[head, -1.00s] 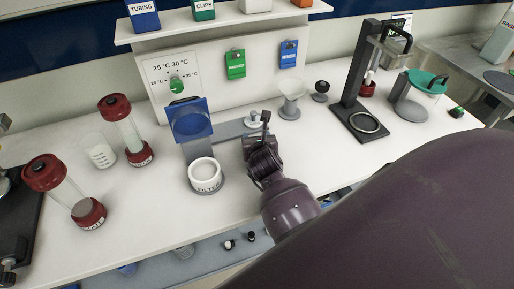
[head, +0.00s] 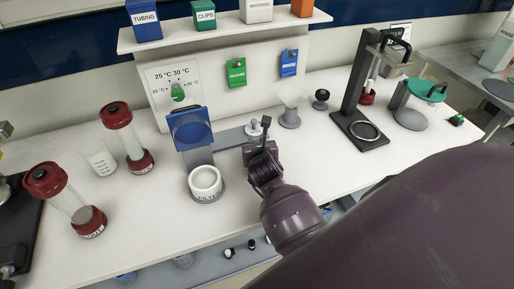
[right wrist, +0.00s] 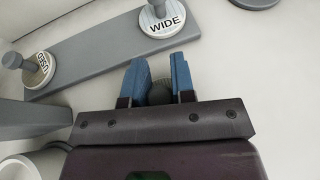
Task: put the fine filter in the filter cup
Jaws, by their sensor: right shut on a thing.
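The filter cup (head: 205,181) is a white round cup labelled FILTER on a grey base in front of a blue panel. Its pale rim also shows at the lower left of the right wrist view (right wrist: 18,170). My right gripper (head: 257,150) is behind and to the right of the cup, apart from it. In the right wrist view its blue fingers (right wrist: 159,82) are shut on a dark grey rounded knob (right wrist: 160,93). The fingers and palm hide whatever is below the knob, and no label on it shows. My left gripper is not in view.
A grey rail (right wrist: 100,55) carries knobbed discs marked WIDE (right wrist: 166,20) and USED (right wrist: 38,68). A blue panel (head: 190,128) stands directly behind the cup. Red-capped cylinders (head: 125,135) and a beaker (head: 99,158) stand left. The bench in front of the cup is clear.

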